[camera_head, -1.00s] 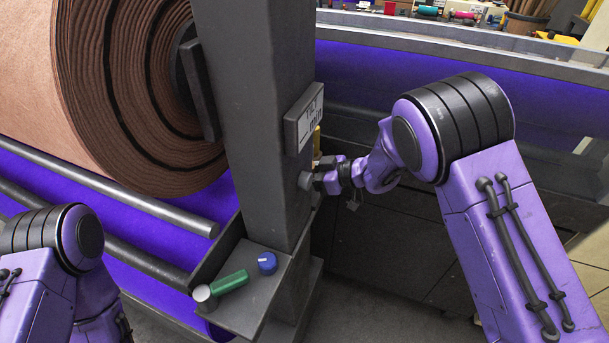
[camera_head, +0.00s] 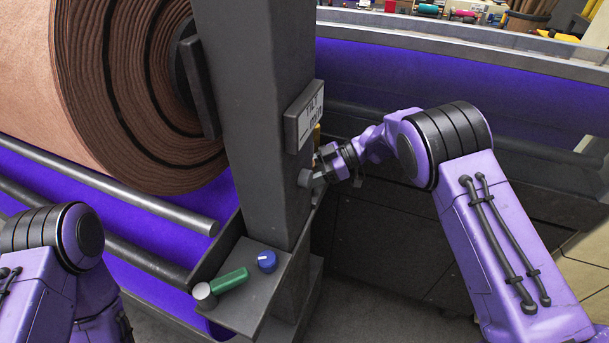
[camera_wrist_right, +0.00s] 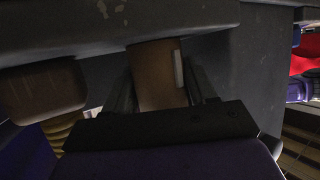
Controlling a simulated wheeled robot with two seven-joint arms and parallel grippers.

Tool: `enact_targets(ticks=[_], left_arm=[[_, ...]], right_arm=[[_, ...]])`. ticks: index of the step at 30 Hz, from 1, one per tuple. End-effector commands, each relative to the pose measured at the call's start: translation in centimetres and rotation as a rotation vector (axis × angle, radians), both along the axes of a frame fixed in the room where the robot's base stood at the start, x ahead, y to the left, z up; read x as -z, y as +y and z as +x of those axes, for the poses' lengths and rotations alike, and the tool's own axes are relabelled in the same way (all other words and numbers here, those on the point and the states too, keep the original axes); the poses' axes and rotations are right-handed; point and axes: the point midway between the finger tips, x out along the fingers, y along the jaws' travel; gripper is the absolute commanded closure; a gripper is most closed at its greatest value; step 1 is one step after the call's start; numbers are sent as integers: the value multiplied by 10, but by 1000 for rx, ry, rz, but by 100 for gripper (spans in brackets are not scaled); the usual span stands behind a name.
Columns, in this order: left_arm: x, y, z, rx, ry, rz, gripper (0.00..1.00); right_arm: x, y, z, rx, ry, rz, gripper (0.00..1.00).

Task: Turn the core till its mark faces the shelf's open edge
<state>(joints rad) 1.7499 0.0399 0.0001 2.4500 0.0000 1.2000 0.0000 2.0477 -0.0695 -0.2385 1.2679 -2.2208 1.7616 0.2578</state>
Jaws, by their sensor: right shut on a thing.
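A brown core (camera_wrist_right: 155,80) with a pale strip-shaped mark (camera_wrist_right: 178,68) shows in the right wrist view. The mark is on the core's right side in that view. My right gripper (camera_wrist_right: 162,80) is shut on the core, one dark finger on each side. In the head view my right gripper (camera_head: 318,172) is at the right side of the dark column, below the grey sign; the core is hard to make out there. My left arm shows at the lower left, its gripper out of view. Which edge of the core's shelf is open cannot be told.
The dark column (camera_head: 262,190) bears a grey sign (camera_head: 304,115). A low tray (camera_head: 242,318) holds a green cylinder (camera_head: 230,281), a blue knob (camera_head: 267,262) and a pale-topped cylinder (camera_head: 204,296). A large brown felt roll (camera_head: 140,100) is at left. A brown block (camera_wrist_right: 45,92) sits left of the core.

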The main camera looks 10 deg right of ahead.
Motion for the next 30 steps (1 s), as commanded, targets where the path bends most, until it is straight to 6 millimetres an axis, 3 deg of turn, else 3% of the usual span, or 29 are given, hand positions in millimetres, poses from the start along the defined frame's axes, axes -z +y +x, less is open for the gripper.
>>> enact_targets(ticks=[9,23,24,25,26,30], left_arm=[[6,0,0,0,0,0,57],[6,0,0,0,0,0,57],[6,0,0,0,0,0,57],[7,0,0,0,0,0,57],[7,0,0,0,0,0,57],[7,0,0,0,0,0,57]], right_arm=[[0,0,1,-103,-2,3,74],[-1,0,1,-117,-2,3,74],[-1,0,1,-116,-3,3,37],[-1,0,1,-116,-3,3,28],[-1,0,1,-116,-3,3,23],[-1,0,0,-116,-1,2,23]])
